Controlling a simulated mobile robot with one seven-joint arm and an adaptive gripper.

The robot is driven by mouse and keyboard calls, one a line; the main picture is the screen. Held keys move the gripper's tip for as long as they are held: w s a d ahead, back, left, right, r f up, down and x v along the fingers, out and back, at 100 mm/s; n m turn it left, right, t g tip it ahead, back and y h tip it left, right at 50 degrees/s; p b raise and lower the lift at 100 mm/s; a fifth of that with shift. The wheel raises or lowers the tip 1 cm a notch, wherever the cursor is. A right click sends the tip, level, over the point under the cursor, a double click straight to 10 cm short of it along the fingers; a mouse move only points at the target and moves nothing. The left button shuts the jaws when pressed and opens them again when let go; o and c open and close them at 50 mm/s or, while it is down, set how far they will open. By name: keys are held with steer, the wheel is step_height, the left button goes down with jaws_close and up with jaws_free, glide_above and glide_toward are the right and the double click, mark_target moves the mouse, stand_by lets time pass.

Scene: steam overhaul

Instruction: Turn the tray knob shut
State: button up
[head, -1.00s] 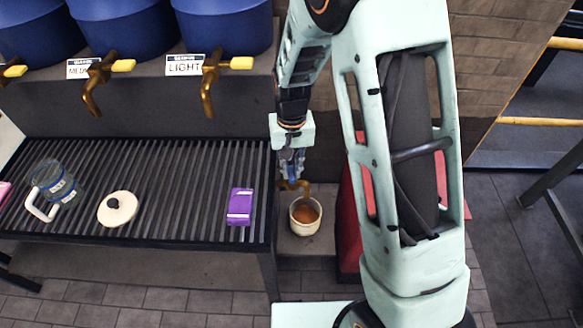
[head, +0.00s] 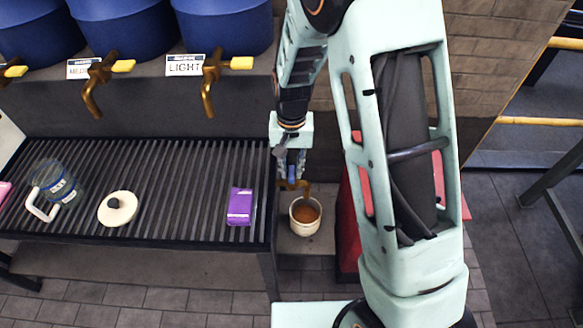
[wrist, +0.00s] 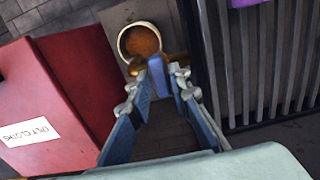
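The tray knob (wrist: 158,76) is a small blue handle on a brass tap at the right end of the black slatted drip tray (head: 150,160). The tap's brass spout (head: 304,186) sticks out over a white cup (head: 305,228) holding brown liquid. In the wrist view the cup (wrist: 124,45) shows just beyond the tap. My gripper (wrist: 160,84) reaches down onto the knob, with its fingertips close on both sides of it. It looks shut on the knob. In the head view my gripper (head: 291,164) hides most of the knob.
A purple box (head: 240,205), a white lid (head: 117,208) and a glass jar (head: 55,182) are on the tray. Blue urns with brass taps (head: 208,85) hang above. A red bin (wrist: 50,100) stands close beside the cup and my gripper.

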mark_target(291, 172)
steer(key=shift+o, duration=0.9)
step_height(291, 172, up, 12)
